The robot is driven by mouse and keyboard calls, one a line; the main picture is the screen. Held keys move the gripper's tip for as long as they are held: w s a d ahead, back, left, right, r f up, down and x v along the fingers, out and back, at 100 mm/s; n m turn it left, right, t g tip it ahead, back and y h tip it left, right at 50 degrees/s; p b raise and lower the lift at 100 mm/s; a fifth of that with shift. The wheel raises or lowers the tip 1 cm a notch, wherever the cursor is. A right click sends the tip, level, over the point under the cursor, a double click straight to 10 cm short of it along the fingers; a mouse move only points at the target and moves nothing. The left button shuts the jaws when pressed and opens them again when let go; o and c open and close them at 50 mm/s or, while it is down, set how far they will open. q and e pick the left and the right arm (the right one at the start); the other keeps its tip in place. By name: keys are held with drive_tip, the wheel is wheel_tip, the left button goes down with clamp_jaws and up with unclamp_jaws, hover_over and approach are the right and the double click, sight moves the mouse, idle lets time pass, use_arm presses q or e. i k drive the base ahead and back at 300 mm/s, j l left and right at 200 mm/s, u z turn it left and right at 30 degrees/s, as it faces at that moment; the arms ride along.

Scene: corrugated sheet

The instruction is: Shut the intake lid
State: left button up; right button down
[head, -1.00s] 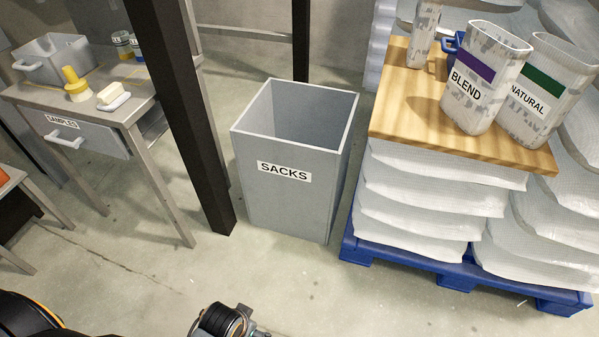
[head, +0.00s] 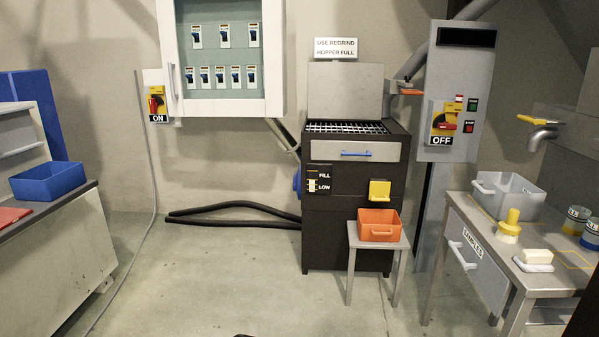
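The intake lid (head: 345,92) appears to be the grey panel standing upright at the back of a black machine (head: 345,240). It is raised, and the dark intake grille (head: 346,127) in front of it is uncovered. A grey front panel with a blue handle (head: 356,153) sits just below the grille. Neither of my grippers can be made out; only a tiny dark sliver shows at the bottom edge.
An orange bin (head: 379,225) on a small stool (head: 377,246) stands before the machine's right side. The samples table (head: 468,213) is at right, a bench with a blue bin (head: 46,181) at left. Black hoses (head: 225,212) lie left of the machine. The middle floor is clear.

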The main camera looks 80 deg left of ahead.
sight(336, 90)
drive_tip(key=u, duration=2.15)
